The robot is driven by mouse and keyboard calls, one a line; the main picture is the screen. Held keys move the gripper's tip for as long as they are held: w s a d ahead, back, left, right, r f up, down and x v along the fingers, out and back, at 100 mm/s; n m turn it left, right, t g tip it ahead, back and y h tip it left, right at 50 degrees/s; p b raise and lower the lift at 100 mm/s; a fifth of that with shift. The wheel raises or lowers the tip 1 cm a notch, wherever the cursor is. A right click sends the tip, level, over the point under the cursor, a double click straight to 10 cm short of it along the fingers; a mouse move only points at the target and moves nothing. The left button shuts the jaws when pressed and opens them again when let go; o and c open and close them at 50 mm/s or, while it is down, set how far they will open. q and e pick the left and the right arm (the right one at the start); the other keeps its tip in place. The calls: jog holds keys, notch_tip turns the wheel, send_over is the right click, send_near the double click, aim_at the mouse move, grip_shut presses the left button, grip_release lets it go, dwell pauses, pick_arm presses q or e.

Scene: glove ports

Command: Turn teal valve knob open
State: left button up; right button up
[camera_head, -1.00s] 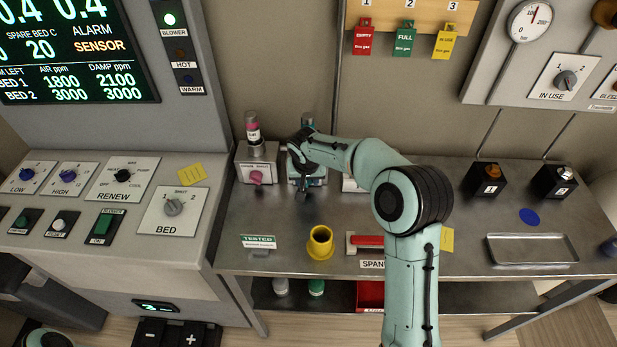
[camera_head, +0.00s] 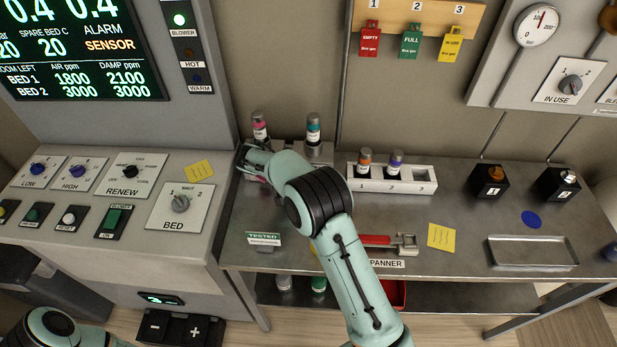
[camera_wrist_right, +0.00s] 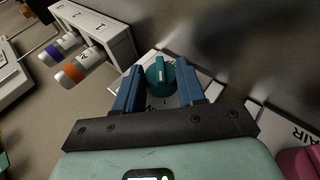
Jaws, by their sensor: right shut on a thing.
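The teal valve knob (camera_wrist_right: 160,80) sits on a pale plate in the right wrist view, between the two blue fingers of my right gripper (camera_wrist_right: 160,67). The gripper is shut on the knob. In the head view my right arm covers the knob and the fingers; its wrist lies in front of the left valve box. The bottle with a teal band (camera_head: 313,128) stands upright behind the arm. My left gripper is not in view.
A pink-banded bottle (camera_head: 260,128) stands left of the teal one. A white rack (camera_head: 424,178) to the right holds orange- and purple-banded bottles. A red-handled spanner (camera_head: 374,240) and a metal tray (camera_head: 532,250) lie on the bench.

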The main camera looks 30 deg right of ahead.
jog(key=shift+f, duration=0.1)
dwell(0.5)
jog(key=o, duration=0.8)
jog(key=shift+c, duration=0.2)
jog(key=v, duration=1.3)
jog(key=shift+a, duration=0.25)
